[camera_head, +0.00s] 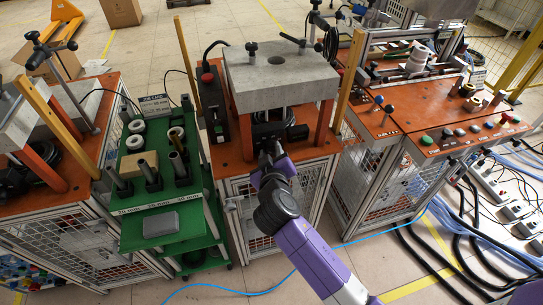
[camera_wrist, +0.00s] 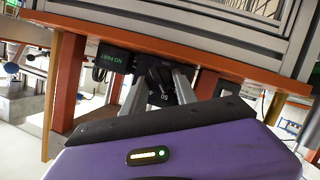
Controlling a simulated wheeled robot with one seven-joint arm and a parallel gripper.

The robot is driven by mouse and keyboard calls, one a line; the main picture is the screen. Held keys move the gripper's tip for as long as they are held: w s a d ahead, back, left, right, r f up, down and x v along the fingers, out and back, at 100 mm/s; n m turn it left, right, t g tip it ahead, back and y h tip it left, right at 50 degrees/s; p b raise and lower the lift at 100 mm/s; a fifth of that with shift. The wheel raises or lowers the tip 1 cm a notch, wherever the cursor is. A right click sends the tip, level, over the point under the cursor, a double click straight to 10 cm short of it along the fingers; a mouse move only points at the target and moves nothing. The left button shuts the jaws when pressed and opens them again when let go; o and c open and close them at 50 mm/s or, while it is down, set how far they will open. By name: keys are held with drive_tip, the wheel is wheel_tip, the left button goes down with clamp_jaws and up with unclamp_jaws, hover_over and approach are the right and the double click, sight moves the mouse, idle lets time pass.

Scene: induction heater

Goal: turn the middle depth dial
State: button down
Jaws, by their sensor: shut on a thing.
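The middle depth dial (camera_wrist: 157,78) is a black knob on a dark unit under the heater's orange-brown top in the wrist view, with small pale marks on it. My gripper (camera_wrist: 160,84) reaches up to it, with one grey finger on each side, and is shut on the dial. The fingers hide part of the dial's sides. In the head view my gripper (camera_head: 267,152) is at the front of the middle station, below the grey block (camera_head: 280,77). There my arm covers the dial, and its turn angle cannot be read.
A black box with green display text (camera_wrist: 122,59) sits close beside the dial. An orange post (camera_wrist: 64,84) stands to the left in the wrist view. In the head view a green cart (camera_head: 165,232) with metal tubes stands left, and a button console (camera_head: 470,132) right.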

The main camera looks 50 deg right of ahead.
drive_tip(key=shift+f+n+h+b, duration=0.1)
drive_tip(key=shift+n+h+b, duration=0.4)
drive_tip(key=shift+n, duration=0.3)
drive_tip(key=c, duration=1)
unclamp_jaws()
drive_tip(key=shift+o, duration=0.2)
